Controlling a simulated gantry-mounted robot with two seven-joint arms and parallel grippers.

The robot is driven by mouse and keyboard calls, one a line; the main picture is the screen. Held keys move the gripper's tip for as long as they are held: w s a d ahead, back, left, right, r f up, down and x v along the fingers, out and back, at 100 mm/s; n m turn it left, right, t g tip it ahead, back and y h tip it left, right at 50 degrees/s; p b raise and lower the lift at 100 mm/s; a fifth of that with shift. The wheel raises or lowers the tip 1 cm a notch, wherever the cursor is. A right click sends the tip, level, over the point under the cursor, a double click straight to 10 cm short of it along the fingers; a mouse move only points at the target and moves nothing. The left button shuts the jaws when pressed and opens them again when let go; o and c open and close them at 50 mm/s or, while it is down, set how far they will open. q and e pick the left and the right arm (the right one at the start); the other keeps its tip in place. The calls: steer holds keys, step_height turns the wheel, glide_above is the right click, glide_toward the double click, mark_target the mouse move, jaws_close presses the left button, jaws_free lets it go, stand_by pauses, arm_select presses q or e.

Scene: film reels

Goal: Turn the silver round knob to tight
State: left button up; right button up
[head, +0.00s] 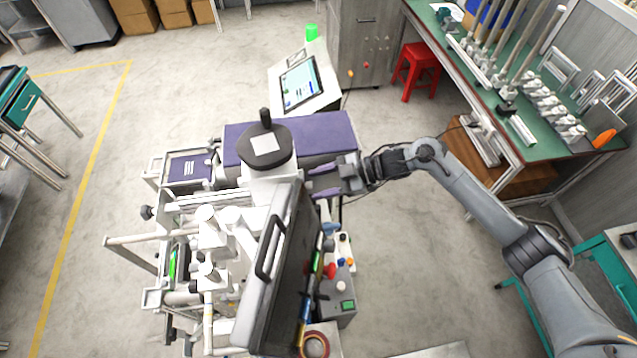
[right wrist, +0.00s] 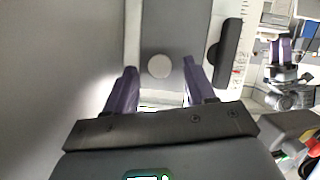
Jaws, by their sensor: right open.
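The silver round knob (right wrist: 159,66) shows in the right wrist view as a pale round disc on a grey panel. It lies between my two purple fingertips in the picture. A gap shows on each side of it, and I cannot tell how far ahead of the tips it is. My right gripper (head: 322,181) reaches in from the right in the head view and is open at the side of the white machine (head: 255,190). The same gripper shows in the right wrist view (right wrist: 159,72), with nothing held. In the head view I cannot make out the knob. My left gripper is not in view.
A dark hinged panel with a handle (head: 270,248) stands just in front of the gripper. A black round part with a lever (head: 282,150) tops the machine. A black bar handle (right wrist: 226,55) sits right of the knob. A tablet stand (head: 300,84) is behind.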

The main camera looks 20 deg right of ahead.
steer(key=b+v, duration=0.2)
steer(key=v, duration=0.8)
steer(key=shift+b, duration=0.35)
steer(key=shift+f, duration=0.15)
